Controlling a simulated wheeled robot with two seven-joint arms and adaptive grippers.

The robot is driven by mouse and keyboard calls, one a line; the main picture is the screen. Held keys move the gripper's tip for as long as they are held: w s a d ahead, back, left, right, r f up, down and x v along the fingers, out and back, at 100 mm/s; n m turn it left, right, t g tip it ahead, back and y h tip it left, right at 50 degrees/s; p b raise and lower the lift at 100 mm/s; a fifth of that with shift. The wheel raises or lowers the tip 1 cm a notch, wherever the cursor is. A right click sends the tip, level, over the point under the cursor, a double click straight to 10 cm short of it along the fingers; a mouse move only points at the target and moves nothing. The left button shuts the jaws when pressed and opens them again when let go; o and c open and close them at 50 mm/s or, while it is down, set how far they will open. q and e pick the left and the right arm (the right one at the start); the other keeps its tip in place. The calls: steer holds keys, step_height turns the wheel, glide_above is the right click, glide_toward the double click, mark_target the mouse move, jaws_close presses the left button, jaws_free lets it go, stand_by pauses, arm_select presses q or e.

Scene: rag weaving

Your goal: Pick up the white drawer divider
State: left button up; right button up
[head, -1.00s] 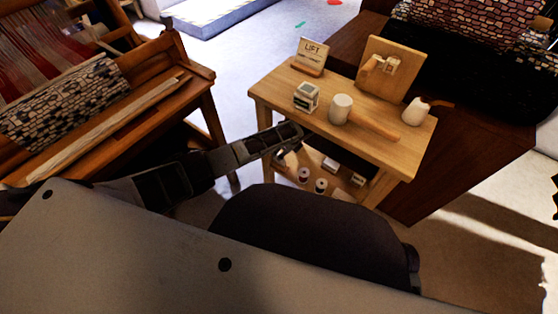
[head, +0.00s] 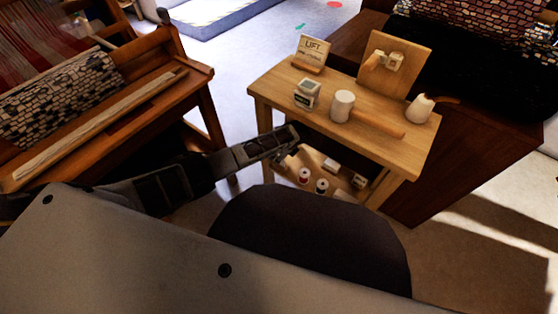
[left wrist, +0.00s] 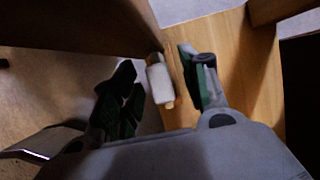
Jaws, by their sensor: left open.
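In the left wrist view a small white piece (left wrist: 159,82) with rounded corners shows between the fingers, beyond their tips. I cannot tell for sure that it is the white drawer divider. My left gripper (head: 286,147) is at the left front of the small wooden table, between its top and lower shelf. In the left wrist view the gripper (left wrist: 160,90) is open, its dark green fingers spread and nothing gripped. Small white pieces (head: 331,165) lie on the lower shelf, partly hidden. My right gripper is not in view.
The wooden table (head: 275,88) carries a sign (head: 311,53), a small box (head: 307,94), a white-headed mallet (head: 342,106), an upright board (head: 397,68) and a white pot (head: 420,108). Spools (head: 304,176) stand on its lower shelf. A loom (head: 180,90) is left, a dark cabinet (head: 462,160) right.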

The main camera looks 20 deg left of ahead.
arm_select(q)
jaws_close()
steer(key=shift+r, duration=0.15)
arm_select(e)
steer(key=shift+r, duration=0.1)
arm_select(q)
steer(key=shift+r+p, duration=0.4)
step_height(320, 180, up, 3)
steer(key=shift+f+p, duration=0.2)
steer(key=shift+p, duration=0.7)
steer(key=s+d+p, duration=0.3)
steer(key=s, duration=0.5)
steer(key=s+d+p, duration=0.3)
steer(key=s, duration=0.6)
steer(key=shift+p, duration=0.3)
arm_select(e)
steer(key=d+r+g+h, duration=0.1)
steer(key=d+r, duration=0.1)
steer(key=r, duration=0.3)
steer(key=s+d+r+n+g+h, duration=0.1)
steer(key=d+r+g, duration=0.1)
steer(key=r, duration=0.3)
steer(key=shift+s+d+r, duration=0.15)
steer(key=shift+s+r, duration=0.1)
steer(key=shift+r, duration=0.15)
arm_select(q)
steer(key=shift+f, duration=0.1)
